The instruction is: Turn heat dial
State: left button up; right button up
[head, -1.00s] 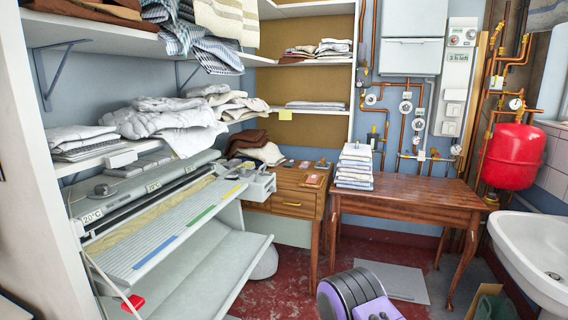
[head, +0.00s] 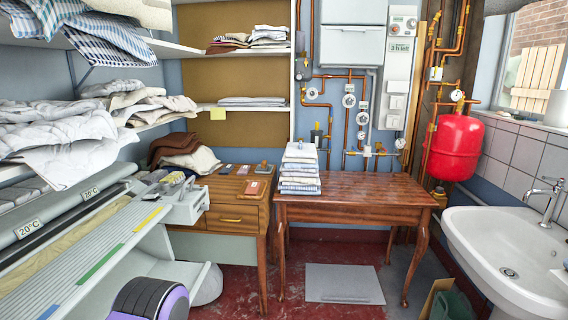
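The rotary ironer (head: 90,240) stands at the left in the head view, with its long roller and a sloping board below. Labels reading 20°C sit along its front rail. A grey end block (head: 192,206) with small fittings is at its right end. I cannot tell which of these small parts is the heat dial. Neither gripper shows. A purple-and-grey rounded part at the bottom left looks like one of my own arm links, and it covers part of the view in front of the ironer.
A wooden cabinet (head: 235,190) stands beside the ironer's right end. A wooden table (head: 370,190) bears a stack of folded cloths (head: 300,165). A white sink (head: 500,235) is at the right. A grey mat (head: 343,284) lies on the red floor, which is mostly clear there.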

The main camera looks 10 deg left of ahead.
aim_at(166, 186)
jog(key=z, duration=0.3)
jog(key=i, duration=1.75)
jog(key=u, duration=0.65)
